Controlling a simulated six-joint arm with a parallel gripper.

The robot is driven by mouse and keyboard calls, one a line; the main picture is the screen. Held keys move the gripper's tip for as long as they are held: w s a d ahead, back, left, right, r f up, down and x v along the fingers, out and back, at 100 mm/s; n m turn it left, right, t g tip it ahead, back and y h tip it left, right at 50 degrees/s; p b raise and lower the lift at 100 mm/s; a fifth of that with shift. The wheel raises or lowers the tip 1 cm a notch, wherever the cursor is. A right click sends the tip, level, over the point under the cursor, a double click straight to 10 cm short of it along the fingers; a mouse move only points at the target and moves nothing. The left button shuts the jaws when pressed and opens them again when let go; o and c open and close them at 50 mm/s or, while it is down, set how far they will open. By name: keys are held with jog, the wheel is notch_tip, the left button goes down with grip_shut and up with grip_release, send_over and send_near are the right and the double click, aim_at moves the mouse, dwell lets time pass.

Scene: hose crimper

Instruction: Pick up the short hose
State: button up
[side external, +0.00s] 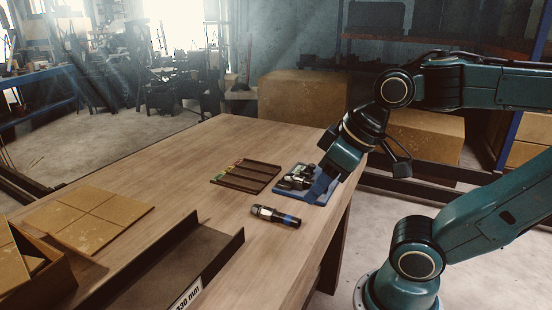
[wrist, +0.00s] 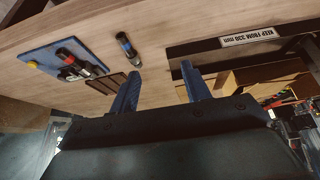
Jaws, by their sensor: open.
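A short dark hose piece with a blue band (side external: 275,216) lies alone on the bare wooden table. It also shows in the wrist view (wrist: 127,49), above and left of my fingers. Several more dark pieces, one with a red end (wrist: 68,55), sit on a blue board (wrist: 40,54). My gripper (wrist: 160,69) is open, its blue fingers wide apart with nothing between them. In the side view, my gripper (side external: 326,180) is beside or over the blue board's right edge, apart from the lone hose piece. Its fingertips are hard to tell from the board there.
A brown slotted tray (side external: 232,184) lies left of the blue board. A dark metal channel (side external: 205,240), labelled with a 330 mm keep mark, lies nearer. Flat cardboard (side external: 90,215) and an open box (side external: 35,290) are at left. Bare table surrounds the lone piece.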

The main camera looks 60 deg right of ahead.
jog(key=g, duration=0.6)
send_over(306, 183)
jog(key=s+d, duration=0.1)
jog(key=s, duration=0.1)
jog(key=f, duration=0.2)
jog(key=shift+s+r, duration=0.15)
jog(key=shift+f, duration=4.3)
